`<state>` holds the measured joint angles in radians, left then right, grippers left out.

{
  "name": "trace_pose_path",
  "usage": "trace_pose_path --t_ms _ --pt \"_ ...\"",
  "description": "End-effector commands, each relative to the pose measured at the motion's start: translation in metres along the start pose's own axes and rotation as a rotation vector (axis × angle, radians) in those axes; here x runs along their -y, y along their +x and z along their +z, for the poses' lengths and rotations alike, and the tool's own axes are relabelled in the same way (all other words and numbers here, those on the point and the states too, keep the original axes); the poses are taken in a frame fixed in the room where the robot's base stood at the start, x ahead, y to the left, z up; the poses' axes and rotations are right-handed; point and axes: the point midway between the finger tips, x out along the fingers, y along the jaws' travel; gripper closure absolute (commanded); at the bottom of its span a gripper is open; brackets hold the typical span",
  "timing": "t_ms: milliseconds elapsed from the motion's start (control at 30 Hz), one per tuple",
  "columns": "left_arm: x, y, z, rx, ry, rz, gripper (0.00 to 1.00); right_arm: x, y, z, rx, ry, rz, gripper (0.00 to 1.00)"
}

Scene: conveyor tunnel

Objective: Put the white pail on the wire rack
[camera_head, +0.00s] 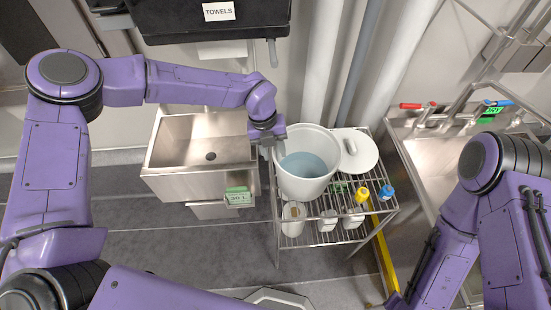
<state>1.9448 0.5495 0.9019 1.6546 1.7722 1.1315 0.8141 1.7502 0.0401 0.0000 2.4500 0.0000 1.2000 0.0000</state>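The white pail (303,188) is upright, with a pale blue inside, over the left part of the wire rack (345,238). I cannot tell whether its base rests on the top shelf or hangs just above it. My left gripper (273,143) is at the pail's left rim. Its fingers are too small and overlapped to show whether they are shut on the rim. My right arm comes in at the right and runs down to the bottom edge. My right gripper is out of view.
A white round lid (359,158) lies on the rack behind the pail's right side. A yellow-capped bottle (361,195) and a blue-capped bottle (386,192) stand at the rack's right. White containers sit on the lower shelf. Steel sinks (185,140) flank the rack.

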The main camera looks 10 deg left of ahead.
Motion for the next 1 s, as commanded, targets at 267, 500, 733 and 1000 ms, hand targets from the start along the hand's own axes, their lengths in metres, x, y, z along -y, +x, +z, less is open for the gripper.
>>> trace_pose_path --t_ms 267,500,733,1000 --pt "0.0 -0.063 0.001 0.003 0.0 -0.002 0.6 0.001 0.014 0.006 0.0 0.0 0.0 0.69" --pt "0.0 -0.079 0.0 0.0 0.0 0.0 0.6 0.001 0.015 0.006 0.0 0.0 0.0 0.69" --pt "0.0 -0.079 0.0 0.0 0.0 0.0 0.6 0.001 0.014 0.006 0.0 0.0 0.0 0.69" --pt "0.0 -0.078 0.0 0.0 0.0 0.0 0.6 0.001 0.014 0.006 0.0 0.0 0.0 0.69"
